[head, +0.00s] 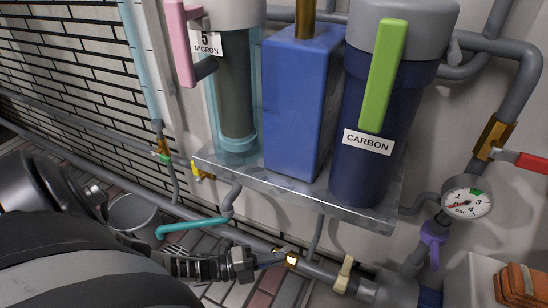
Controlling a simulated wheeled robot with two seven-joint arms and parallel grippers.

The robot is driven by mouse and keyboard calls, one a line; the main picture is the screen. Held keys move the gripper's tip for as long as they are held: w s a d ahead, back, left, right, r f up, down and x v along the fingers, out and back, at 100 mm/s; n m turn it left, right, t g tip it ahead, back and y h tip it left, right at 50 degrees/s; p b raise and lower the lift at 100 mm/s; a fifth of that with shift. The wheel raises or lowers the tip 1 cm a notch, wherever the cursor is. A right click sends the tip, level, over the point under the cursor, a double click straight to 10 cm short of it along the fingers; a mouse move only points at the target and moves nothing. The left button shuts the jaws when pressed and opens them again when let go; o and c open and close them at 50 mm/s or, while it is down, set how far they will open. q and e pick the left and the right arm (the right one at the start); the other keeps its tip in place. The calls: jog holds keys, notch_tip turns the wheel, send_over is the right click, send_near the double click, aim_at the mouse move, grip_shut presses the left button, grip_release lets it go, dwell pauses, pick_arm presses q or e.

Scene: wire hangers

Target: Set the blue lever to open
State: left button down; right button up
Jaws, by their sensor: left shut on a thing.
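The blue lever (271,264) shows as a short, thin blue strip. It runs from my gripper's tips to a small brass valve body (291,259) on the grey pipe low in the middle of the view. My left gripper (248,263) comes in from the left and is shut on the lever's outer end. The fingers hide most of the lever, so its full length and exact angle are hard to tell. It looks roughly in line with the pipe. My right gripper is not in view.
Above stands a metal shelf (297,192) with a blue block (293,105) and filter housings. A teal curved spout (190,225) is close above my left gripper. A red lever (532,160), a pressure gauge (467,198) and a purple handle (433,245) are at right.

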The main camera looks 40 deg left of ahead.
pick_arm(q)
jog(key=c, duration=1.8)
grip_release()
jog(key=shift+o, duration=0.2)
jog(key=v, duration=1.6)
jog(key=shift+d, duration=0.1)
